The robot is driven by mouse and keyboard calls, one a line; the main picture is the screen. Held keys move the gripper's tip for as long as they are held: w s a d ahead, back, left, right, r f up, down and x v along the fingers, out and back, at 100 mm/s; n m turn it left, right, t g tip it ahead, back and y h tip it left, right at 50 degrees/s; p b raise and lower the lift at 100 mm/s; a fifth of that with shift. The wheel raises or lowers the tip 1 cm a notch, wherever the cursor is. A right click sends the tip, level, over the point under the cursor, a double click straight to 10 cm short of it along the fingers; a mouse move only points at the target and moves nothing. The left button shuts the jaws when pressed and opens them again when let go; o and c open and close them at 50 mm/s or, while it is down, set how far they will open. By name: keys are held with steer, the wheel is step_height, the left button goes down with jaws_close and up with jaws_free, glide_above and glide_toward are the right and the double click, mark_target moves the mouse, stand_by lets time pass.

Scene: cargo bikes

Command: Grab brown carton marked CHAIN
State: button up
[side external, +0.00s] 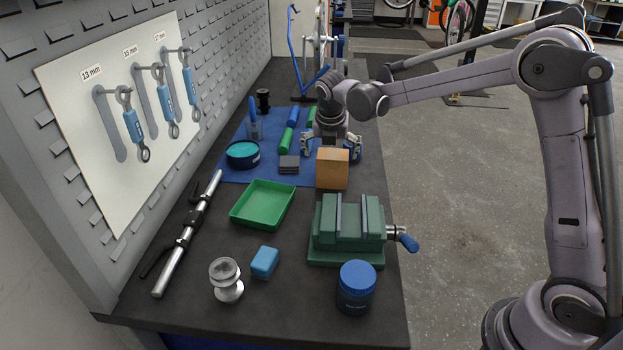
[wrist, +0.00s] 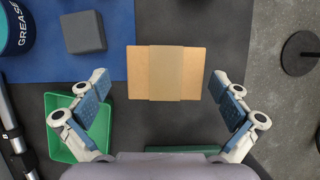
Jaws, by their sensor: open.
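A brown carton (side external: 332,170) stands on the dark bench behind the green vise, at the edge of the blue mat. No CHAIN marking is readable on it in either view. In the wrist view the carton (wrist: 166,73) shows from above with a paler band across its middle. My gripper (wrist: 168,98) is open and empty, its blue-padded fingers spread wider than the carton, one toward each side and a little nearer the palm. In the side view my gripper (side external: 331,145) is just behind and above the carton, which partly hides it.
A green vise (side external: 345,243) stands in front of the carton. A green tray (side external: 263,204) and a grey block (side external: 289,164) lie to its left, with a grease tin (side external: 243,155) farther left. A blue-lidded jar (side external: 356,288) stands near the front.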

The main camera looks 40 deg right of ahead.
steer(key=shift+s+x, duration=0.15)
steer(key=shift+x, duration=1.4)
steer(key=shift+s+x, duration=0.2)
steer(key=shift+x, duration=1.3)
steer(key=shift+d, duration=0.1)
steer(key=c, duration=1.2)
